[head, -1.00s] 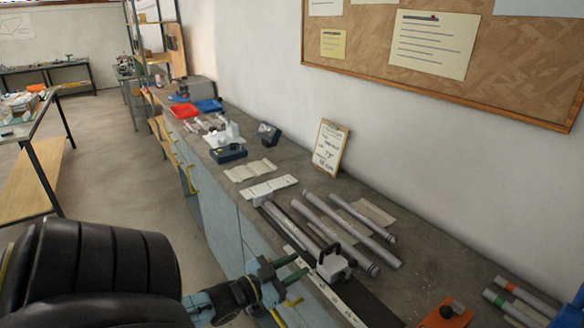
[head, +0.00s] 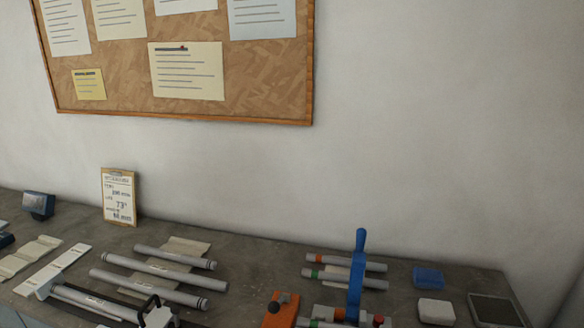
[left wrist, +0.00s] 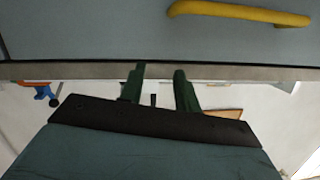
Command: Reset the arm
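My left gripper (left wrist: 156,88) shows in the left wrist view as two dark green fingers, held apart with nothing between them. It is beside the front edge of the bench, near a blue-grey cabinet front (left wrist: 120,35). Neither gripper shows in the head view now, and the left arm is out of its frame. My right gripper is hidden from both views.
The grey bench (head: 235,255) runs along the wall. Several grey tubes (head: 160,270) lie on it, with a clipboard (head: 118,197) behind. A blue upright lever (head: 358,270) and orange block (head: 281,312) stand right. A yellow handle (left wrist: 240,12) juts from the cabinet.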

